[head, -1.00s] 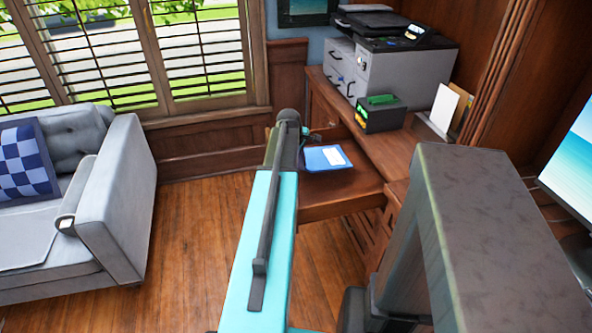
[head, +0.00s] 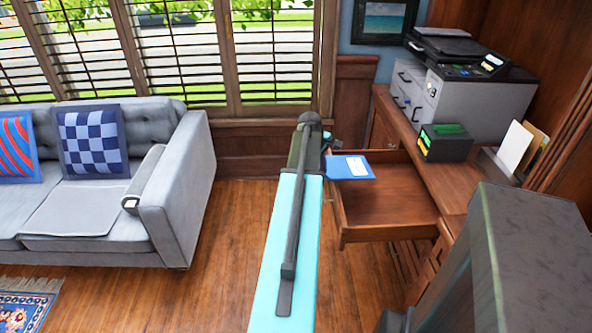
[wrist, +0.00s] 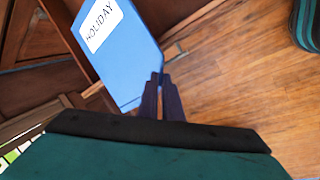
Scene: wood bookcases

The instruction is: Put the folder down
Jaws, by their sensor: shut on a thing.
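The blue folder (head: 347,170) with a white label is held at the left edge of the open drawer in the head view, partly overlapping it. In the wrist view the folder (wrist: 130,62) fills the upper middle, and its label reads HOLIDAY. My gripper (wrist: 160,82) is shut on the folder's near corner. In the head view my gripper (head: 328,140) is mostly hidden behind my arm. The inside of the open wooden drawer (head: 385,205) looks empty where it shows.
The desk top (head: 450,183) carries a printer (head: 475,85), a black box with green contents (head: 445,143) and a paper holder. A grey sofa (head: 175,200) with cushions stands at the left by the window. Wood floor (head: 220,270) between them is clear.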

